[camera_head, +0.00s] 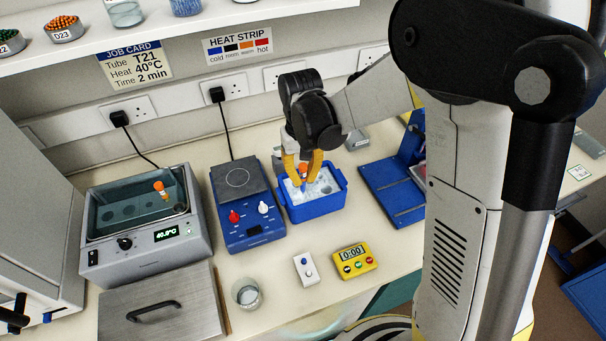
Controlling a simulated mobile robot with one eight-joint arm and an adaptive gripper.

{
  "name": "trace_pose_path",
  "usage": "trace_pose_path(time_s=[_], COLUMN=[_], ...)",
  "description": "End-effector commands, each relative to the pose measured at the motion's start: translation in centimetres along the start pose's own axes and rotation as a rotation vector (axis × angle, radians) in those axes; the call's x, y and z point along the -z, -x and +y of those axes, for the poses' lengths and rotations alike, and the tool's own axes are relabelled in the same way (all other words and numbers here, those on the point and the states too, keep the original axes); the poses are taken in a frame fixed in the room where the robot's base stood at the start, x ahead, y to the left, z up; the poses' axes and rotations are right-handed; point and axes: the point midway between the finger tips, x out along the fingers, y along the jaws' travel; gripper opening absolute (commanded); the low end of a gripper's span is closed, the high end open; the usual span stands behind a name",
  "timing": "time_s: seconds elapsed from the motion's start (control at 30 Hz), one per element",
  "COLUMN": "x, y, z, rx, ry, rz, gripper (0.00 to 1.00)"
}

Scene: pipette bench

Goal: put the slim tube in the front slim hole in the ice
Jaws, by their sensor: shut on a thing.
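The blue ice tub (318,211) stands on the bench, filled with pale ice (323,188). My gripper (302,179) points down over the tub, its yellow fingers shut on a slim tube (304,169). The tube's orange cap shows between the fingers. Its lower part is mostly hidden by the fingers, and I cannot tell whether it is in a hole or just above the ice. The holes in the ice are not clear at this size.
A water bath (100,262) at left holds another orange-capped tube (160,188). A blue heater (250,236) stands just left of the tub, and a blue stand (386,189) at right. A yellow timer (355,261), small white device (306,270) and glass beaker (246,293) are in front.

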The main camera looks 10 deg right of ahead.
Motion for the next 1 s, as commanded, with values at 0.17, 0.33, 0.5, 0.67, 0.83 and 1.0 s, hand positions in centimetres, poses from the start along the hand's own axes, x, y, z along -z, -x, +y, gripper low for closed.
trace_pose_path(time_s=[0.17,0.33,0.5,0.67,0.83,1.0], x=[0.1,0.2,0.3,0.3,0.3,0.3], y=[-1.6,-2.9,-4.0,-4.3,-4.3,-4.3], z=[0.0,0.0,0.0,0.0,0.0,0.0], rx=[0.0,0.0,0.0,0.0,0.0,0.0], ry=[0.0,0.0,0.0,0.0,0.0,0.0], rz=[0.0,0.0,0.0,0.0,0.0,0.0], gripper=[0.0,0.0,0.0,0.0,0.0,0.0])
